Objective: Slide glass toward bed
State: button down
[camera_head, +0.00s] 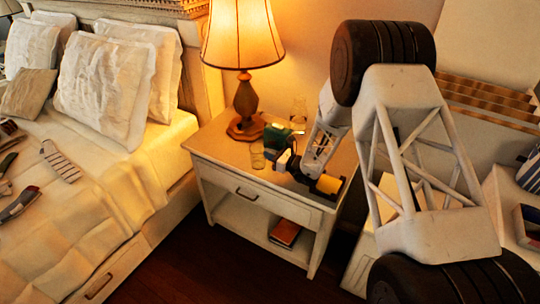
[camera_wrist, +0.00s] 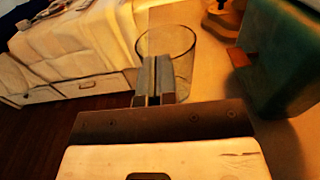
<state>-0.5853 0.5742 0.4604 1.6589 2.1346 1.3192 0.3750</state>
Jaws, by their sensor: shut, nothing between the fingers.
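A clear drinking glass (camera_wrist: 181,42) stands upright on the nightstand, just ahead of my gripper (camera_wrist: 154,64) in the wrist view. The closed fingertips overlap the near side of the glass in that view; I cannot tell whether they touch it. The fingers are shut and empty. In the head view the glass (camera_head: 257,161) is faint, near the front of the nightstand top, with my gripper (camera_head: 272,161) just to its right. The bed (camera_head: 120,171) lies to the left, and also shows at upper left in the wrist view (camera_wrist: 75,38).
The nightstand (camera_head: 215,147) has a drawer and a lower shelf with a book (camera_head: 285,233). A lamp (camera_head: 245,115) stands behind the glass. A green object (camera_head: 275,137) is close to my gripper. Another clear vessel (camera_head: 298,107) stands at the back. A gap separates nightstand and bed.

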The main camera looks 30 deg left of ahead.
aim_at(251, 147)
jog(key=a, duration=1.9)
jog(key=shift+w+a, duration=0.25)
jog(key=shift+d, duration=0.15)
jog(key=shift+s+d, duration=0.15)
jog(key=shift+d, duration=4.75)
